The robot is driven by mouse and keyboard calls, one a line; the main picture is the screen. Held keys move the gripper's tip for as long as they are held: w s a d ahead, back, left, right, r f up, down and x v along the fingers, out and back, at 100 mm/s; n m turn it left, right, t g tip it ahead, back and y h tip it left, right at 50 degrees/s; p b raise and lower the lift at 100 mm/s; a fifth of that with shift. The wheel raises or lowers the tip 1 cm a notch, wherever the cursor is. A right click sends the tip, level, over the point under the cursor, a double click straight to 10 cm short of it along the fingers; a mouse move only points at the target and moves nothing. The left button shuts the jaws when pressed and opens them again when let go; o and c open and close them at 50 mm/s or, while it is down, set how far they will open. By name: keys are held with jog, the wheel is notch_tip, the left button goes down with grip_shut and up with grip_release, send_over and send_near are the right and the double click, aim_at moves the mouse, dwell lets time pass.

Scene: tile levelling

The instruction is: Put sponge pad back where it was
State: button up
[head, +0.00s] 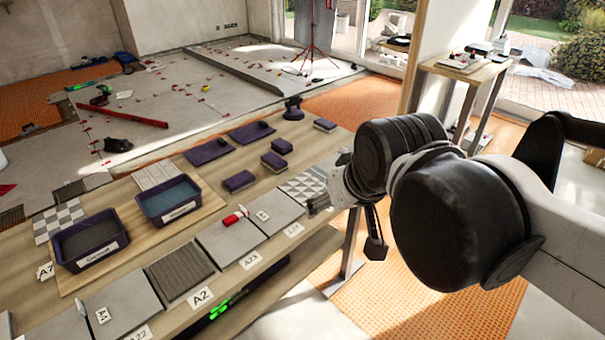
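Several dark purple sponge pads with a lighter layer lie on the wooden bench: one at the front (240,181), one behind it (275,161), one further back (282,146) and one at the back right (325,125). I cannot tell which one the task means. My gripper (320,203) is at the bench's right edge, beside the patterned tile (303,186). My arm hides most of it, so its opening and anything between the fingers cannot be made out.
Two purple trays, one grey inside (90,262) and one blue inside (168,218), stand on the left. Labelled grey tiles (230,233) line the front edge, one carrying a red-and-white item (235,216). Purple cloths (208,151) and a dark suction-cup tool (293,109) lie further back.

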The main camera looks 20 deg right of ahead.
jog(key=shift+s+f, duration=1.15)
jog(key=shift+s, duration=0.15)
dwell(0.4)
